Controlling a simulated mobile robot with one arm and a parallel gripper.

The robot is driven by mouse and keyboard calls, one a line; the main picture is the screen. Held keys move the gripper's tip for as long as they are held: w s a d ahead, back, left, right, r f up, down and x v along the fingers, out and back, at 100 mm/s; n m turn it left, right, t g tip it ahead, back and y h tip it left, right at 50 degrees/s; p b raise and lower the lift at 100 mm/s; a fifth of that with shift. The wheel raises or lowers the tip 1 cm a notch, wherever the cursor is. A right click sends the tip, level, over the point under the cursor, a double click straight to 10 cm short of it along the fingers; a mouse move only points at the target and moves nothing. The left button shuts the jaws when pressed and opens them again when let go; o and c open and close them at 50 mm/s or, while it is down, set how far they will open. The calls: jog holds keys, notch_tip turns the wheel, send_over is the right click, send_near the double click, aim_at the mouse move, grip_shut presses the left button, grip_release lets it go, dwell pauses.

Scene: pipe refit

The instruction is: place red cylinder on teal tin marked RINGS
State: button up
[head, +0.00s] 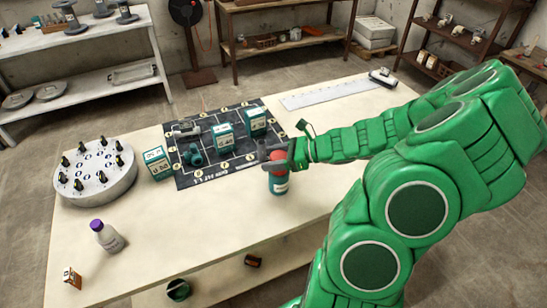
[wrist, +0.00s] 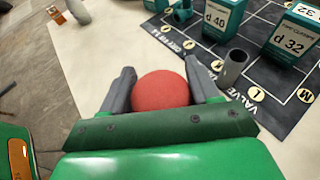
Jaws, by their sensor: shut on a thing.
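The red cylinder (head: 278,156) is between the fingers of my gripper (head: 275,163) near the front edge of the table. In the wrist view its round red top (wrist: 162,88) shows between the two grey fingers (wrist: 160,68), which are shut on it. A teal tin (head: 278,185) with a pale label stands upright on the table directly below the red cylinder in the head view. Its label is too small to read. I cannot tell whether the cylinder touches the tin's top. The tin is hidden in the wrist view.
A black marked mat (head: 205,178) lies behind, with teal boxes (head: 223,136), a teal fitting (head: 195,157) and a grey pipe piece (wrist: 233,68). A round grey stand (head: 95,185) and a purple-capped bottle (head: 107,237) are left. The table (head: 190,235) is clear at front centre.

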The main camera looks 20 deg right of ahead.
jog(key=shift+f, duration=0.1)
jog(key=o, duration=1.6)
jog(key=shift+c, duration=0.2)
